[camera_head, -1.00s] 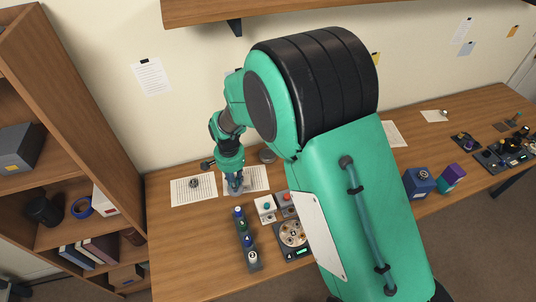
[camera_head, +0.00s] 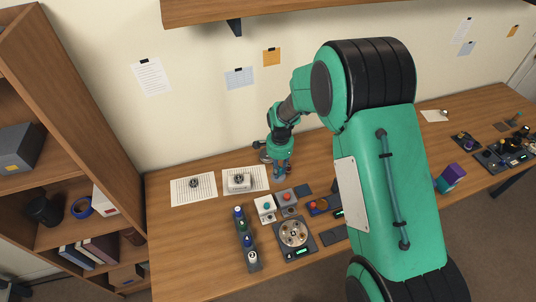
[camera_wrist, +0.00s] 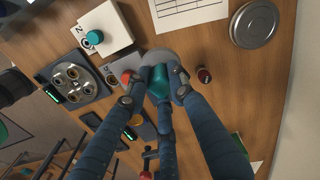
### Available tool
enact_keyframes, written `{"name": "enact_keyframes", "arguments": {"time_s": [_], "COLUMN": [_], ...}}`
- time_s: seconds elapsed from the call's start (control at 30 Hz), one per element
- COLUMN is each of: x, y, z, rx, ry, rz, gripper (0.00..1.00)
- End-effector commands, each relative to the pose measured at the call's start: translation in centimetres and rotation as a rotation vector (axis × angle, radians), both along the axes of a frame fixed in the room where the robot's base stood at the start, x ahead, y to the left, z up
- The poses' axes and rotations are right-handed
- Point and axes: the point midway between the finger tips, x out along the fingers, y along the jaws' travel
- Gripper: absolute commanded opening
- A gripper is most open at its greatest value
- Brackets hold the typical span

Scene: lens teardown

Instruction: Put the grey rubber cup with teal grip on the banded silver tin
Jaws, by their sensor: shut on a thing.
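My gripper (camera_wrist: 160,88) has its blue fingers closed around the teal grip (camera_wrist: 159,82) of the grey rubber cup. The cup's wide grey rim (camera_wrist: 156,57) shows beyond the fingertips in the wrist view. The banded silver tin (camera_wrist: 255,23) is at the upper right of the wrist view, apart from the cup, with its round flat top showing. In the head view the tin (camera_head: 265,157) is partly hidden, just behind and left of my gripper (camera_head: 281,177). The cup is not clearly visible in the head view.
A white box with a teal knob (camera_head: 265,205), a grey box with a red knob (camera_head: 286,198), a round-plate device (camera_head: 293,233) and a tray of bottles (camera_head: 245,238) stand in front. A dark red small cylinder (camera_wrist: 204,75) stands right of the fingers. Paper sheets (camera_head: 205,198) lie at left.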

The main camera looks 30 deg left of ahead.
Motion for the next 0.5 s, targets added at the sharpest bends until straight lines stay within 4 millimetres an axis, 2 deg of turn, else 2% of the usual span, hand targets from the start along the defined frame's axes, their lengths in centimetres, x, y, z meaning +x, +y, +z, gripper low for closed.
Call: {"name": "enact_keyframes", "arguments": {"time_s": [0.5], "x": [0.08], "y": [0.11], "z": [-0.65], "rx": [0.001], "ry": [-0.002], "rz": [0.001], "gripper": [0.00]}}
